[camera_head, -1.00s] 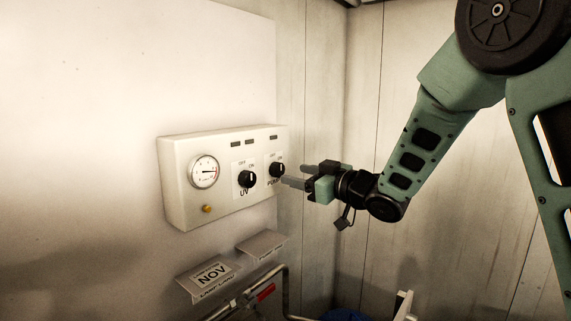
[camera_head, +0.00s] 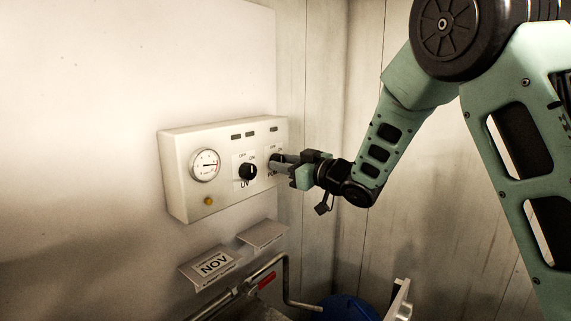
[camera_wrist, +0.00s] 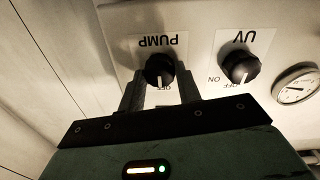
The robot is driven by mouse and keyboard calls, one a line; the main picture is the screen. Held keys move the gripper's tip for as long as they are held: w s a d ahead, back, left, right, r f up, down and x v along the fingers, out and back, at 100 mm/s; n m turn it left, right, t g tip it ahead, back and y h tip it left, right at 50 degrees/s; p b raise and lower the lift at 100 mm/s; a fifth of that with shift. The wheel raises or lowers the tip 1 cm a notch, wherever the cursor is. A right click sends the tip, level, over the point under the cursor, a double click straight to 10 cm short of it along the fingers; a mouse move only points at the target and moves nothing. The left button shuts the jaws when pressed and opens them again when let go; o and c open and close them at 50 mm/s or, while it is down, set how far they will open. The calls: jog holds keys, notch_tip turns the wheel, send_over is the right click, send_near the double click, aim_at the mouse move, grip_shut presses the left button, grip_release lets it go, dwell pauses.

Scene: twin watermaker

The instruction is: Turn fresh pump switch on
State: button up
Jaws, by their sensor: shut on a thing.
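The white control box (camera_head: 222,200) is on the wall, with a round gauge, a black UV knob (camera_head: 247,171) and the pump switch at its right end. My gripper (camera_head: 282,160) is at the pump switch and hides most of it in the head view. In the wrist view, the black pump knob (camera_wrist: 159,69) sits between my two fingertips (camera_wrist: 160,88), under an upside-down PUMP label. My gripper is shut on this knob. Its white mark points toward the OFF print, at the gripper side of the knob.
The UV knob (camera_wrist: 238,66) is close beside the pump knob in the wrist view. Below the box are a NOV sign (camera_head: 214,264), a second small plate (camera_head: 262,234), a pipe with a red handle (camera_head: 266,280) and a blue round thing (camera_head: 345,308). A wall corner is to the right.

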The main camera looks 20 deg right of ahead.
jog(key=shift+m, duration=0.3)
jog(key=m, duration=0.5)
jog(key=shift+d, duration=0.15)
jog(key=m, duration=0.3)
jog(key=shift+r+m+p, duration=0.1)
jog(key=shift+m+p, duration=0.7)
jog(key=shift+m, duration=0.8)
jog(key=o, duration=1)
